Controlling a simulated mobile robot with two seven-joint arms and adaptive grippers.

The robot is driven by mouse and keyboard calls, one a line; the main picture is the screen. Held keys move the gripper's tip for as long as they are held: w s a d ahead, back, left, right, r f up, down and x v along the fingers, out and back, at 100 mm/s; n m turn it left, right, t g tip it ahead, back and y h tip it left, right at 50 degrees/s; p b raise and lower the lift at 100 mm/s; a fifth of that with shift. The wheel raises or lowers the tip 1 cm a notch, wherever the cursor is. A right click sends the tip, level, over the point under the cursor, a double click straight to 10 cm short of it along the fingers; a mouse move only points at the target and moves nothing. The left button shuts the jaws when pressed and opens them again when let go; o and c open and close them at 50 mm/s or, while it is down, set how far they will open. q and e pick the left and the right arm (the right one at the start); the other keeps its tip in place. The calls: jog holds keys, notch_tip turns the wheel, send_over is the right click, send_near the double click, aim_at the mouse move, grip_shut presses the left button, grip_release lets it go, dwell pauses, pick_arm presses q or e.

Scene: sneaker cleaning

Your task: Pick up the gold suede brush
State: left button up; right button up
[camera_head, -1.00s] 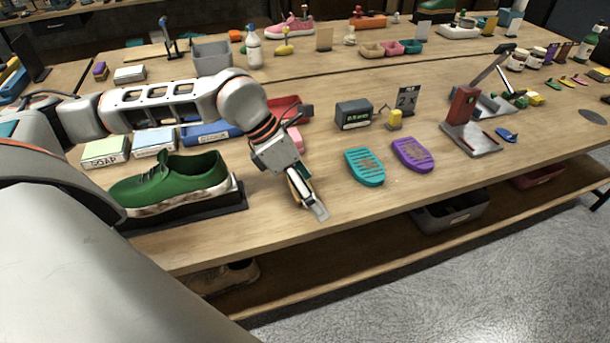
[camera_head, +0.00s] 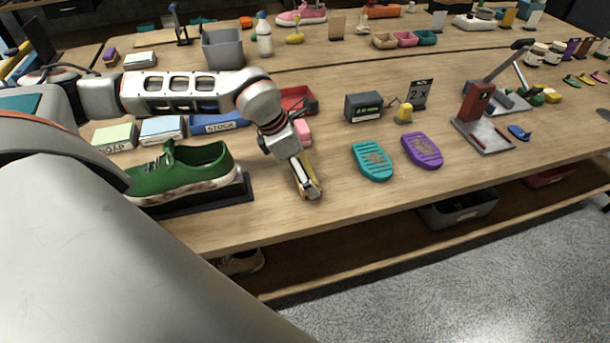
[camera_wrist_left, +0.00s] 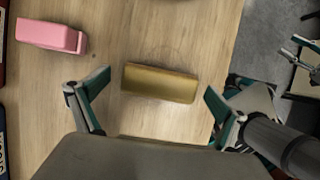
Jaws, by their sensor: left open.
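The gold suede brush (camera_wrist_left: 160,83) is a tan-gold block lying on the wooden table in the left wrist view. My left gripper (camera_wrist_left: 152,98) is open, with one finger on each side of the brush's ends and a visible gap at both. In the head view my left gripper (camera_head: 309,191) points down near the table's front edge and hides most of the brush; a bit of gold shows beside the fingers.
A pink block (camera_wrist_left: 50,36) lies left of the brush. A green sneaker (camera_head: 185,172) rests on a black stand (camera_head: 205,203) to the left. Teal (camera_head: 372,160) and purple (camera_head: 422,150) ridged pads lie to the right. Bare table lies between the gripper and the teal pad.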

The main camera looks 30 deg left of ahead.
pick_arm(q)
jog(key=shift+f, duration=0.1)
jog(key=shift+c, duration=0.3)
jog(key=c, duration=1.2)
jog(key=shift+o, duration=0.2)
notch_tip(320, 180, up, 20)
jog(key=o, duration=0.6)
jog(key=c, duration=0.5)
jog(key=shift+o, duration=0.2)
jog(key=shift+d, duration=0.1)
